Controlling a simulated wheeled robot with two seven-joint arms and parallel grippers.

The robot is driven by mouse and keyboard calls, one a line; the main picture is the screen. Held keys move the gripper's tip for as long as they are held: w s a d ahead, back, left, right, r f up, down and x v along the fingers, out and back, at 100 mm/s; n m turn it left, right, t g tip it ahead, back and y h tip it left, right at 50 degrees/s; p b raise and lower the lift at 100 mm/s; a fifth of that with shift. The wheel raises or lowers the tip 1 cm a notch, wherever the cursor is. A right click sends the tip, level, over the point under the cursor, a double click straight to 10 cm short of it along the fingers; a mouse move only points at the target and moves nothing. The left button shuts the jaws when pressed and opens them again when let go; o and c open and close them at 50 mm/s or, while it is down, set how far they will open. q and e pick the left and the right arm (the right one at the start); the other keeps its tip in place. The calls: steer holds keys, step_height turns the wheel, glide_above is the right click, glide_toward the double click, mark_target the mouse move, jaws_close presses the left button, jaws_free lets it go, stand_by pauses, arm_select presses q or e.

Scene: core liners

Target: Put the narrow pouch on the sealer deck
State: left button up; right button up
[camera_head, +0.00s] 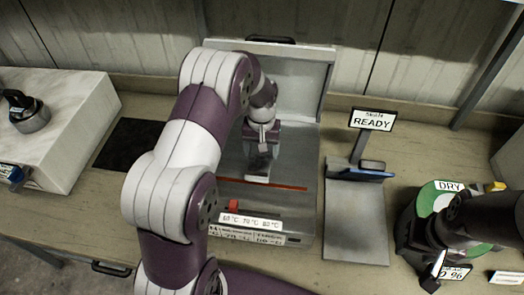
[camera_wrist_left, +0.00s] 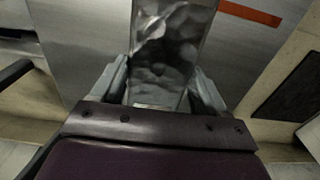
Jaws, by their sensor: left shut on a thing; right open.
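The narrow pouch (camera_wrist_left: 170,45) is a shiny silver strip in the left wrist view, between the two fingers of my left gripper (camera_wrist_left: 163,88). In the head view the pouch (camera_head: 258,170) hangs below my left gripper (camera_head: 262,148), over the grey sealer deck (camera_head: 297,160). I cannot tell whether its lower end touches the deck. The sealer's lid (camera_head: 310,75) stands open at the back. An orange-red strip (camera_head: 275,186) crosses the deck in front of the pouch. My left arm hides the sealer's left side. My right gripper (camera_head: 428,258) is open at the right.
A scale with a READY sign (camera_head: 372,121) and a grey plate (camera_head: 357,215) stands right of the sealer. A green disc marked DRY (camera_head: 440,197) lies by my right arm. A pale block (camera_head: 75,105) and a dark mat (camera_head: 128,143) are at the left.

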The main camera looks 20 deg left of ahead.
arm_select(q)
step_height(320, 180, down, 2)
steer(key=shift+s+f, duration=0.1)
steer(key=shift+f, duration=0.15)
steer(key=o, duration=1.1)
steer(key=shift+r, duration=0.4)
step_height(320, 180, up, 10)
steer(key=shift+d+r+b, duration=0.1)
steer(key=shift+b, duration=0.7)
steer(key=s+d+m+t, duration=0.1)
steer(key=s+d+m, duration=0.2)
steer(key=s, duration=1.5)
steer(key=shift+d+f, duration=0.2)
steer(key=shift+d, duration=0.65)
